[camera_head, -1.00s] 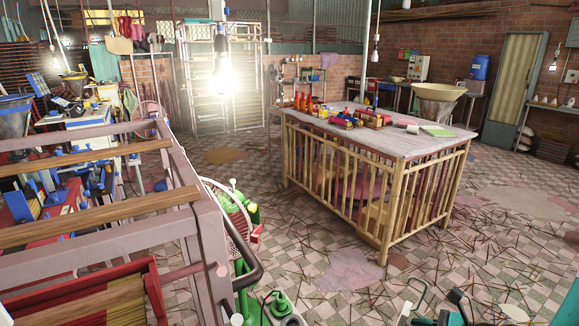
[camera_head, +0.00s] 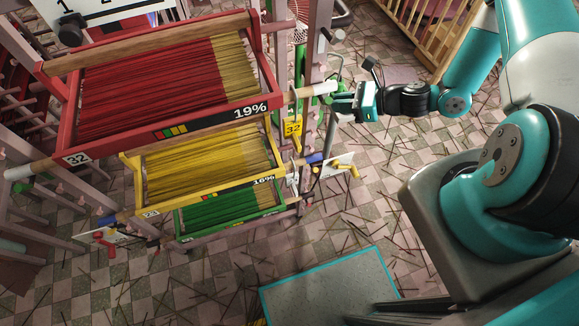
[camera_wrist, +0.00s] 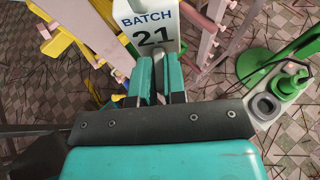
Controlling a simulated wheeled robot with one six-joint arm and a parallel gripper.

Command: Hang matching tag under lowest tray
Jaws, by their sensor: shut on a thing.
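Three stick-filled trays hang one below another on a pink rack. The top one is the red tray (camera_head: 160,134), marked 32 and 19%. Below is the yellow tray (camera_head: 204,196), marked 16%; its end number is too small to read surely. The lowest is the green tray (camera_head: 215,226); its number is not readable. My gripper (camera_head: 341,100) is right of the red tray's end, apart from the green tray. In the wrist view my gripper (camera_wrist: 160,84) is shut on a white tag (camera_wrist: 150,27) reading BATCH 21. A yellow tag (camera_head: 293,128) reading 32 hangs near the rack's right side.
A white plate with a yellow handle (camera_head: 340,166) juts out right of the lower trays. A green stand base (camera_wrist: 275,100) shows right in the wrist view. A blue-edged grey panel (camera_head: 330,290) is at the front. Fallen sticks litter the tiled floor.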

